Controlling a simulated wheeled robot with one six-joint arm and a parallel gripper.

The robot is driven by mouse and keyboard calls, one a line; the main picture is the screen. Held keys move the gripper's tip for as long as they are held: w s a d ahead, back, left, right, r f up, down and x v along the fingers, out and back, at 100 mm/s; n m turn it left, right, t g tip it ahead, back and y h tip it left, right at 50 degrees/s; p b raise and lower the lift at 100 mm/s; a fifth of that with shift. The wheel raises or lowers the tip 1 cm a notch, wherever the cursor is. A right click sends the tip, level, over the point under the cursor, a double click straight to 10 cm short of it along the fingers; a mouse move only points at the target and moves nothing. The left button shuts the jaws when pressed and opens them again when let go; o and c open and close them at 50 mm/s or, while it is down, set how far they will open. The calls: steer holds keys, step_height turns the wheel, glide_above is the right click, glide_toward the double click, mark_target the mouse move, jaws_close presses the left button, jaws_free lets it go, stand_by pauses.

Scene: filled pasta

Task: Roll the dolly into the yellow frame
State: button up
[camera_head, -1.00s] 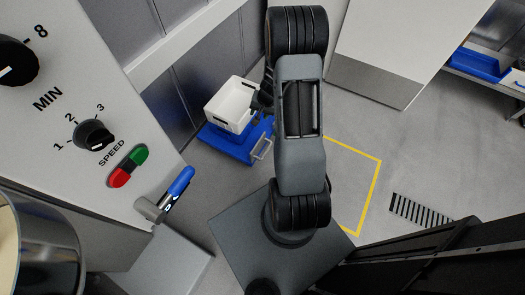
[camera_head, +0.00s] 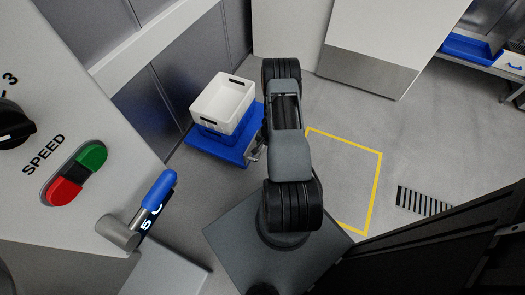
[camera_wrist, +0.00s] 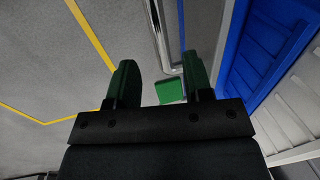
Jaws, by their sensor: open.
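The dolly (camera_head: 221,150) is a blue platform carrying a white crate (camera_head: 223,97), standing by the grey wall panels, left of my arm. In the wrist view its blue side (camera_wrist: 262,45) is at right. A shiny metal handle bar (camera_wrist: 158,32) runs down between the two green fingers of my gripper (camera_wrist: 158,75), with a green patch below it. My gripper is open around the bar in the picture; contact cannot be told. In the head view my arm mostly hides the gripper. The yellow frame (camera_head: 373,192) is floor tape right of my arm, partly hidden by it; it also shows in the wrist view (camera_wrist: 90,35).
A machine with a speed panel (camera_head: 75,175) and a blue-handled lever (camera_head: 158,190) stands at left. A floor grate (camera_head: 423,202) lies right of the frame, and a white cabinet (camera_head: 375,50) stands behind. The floor between dolly and frame is partly hidden by my arm.

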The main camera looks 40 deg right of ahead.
mark_target(262, 149)
steer(key=shift+w+a+f+b, duration=0.1)
steer(key=shift+w+f+b, duration=0.1)
steer(key=shift+f, duration=0.65)
steer(key=shift+w+a+f+b, duration=0.1)
steer(key=shift+f+b, duration=0.1)
steer(key=shift+f, duration=0.65)
steer(key=shift+w+f+b, duration=0.15)
steer(key=shift+f+b, duration=0.05)
steer(key=shift+f, duration=0.65)
steer(key=shift+c, duration=0.2)
jaws_close()
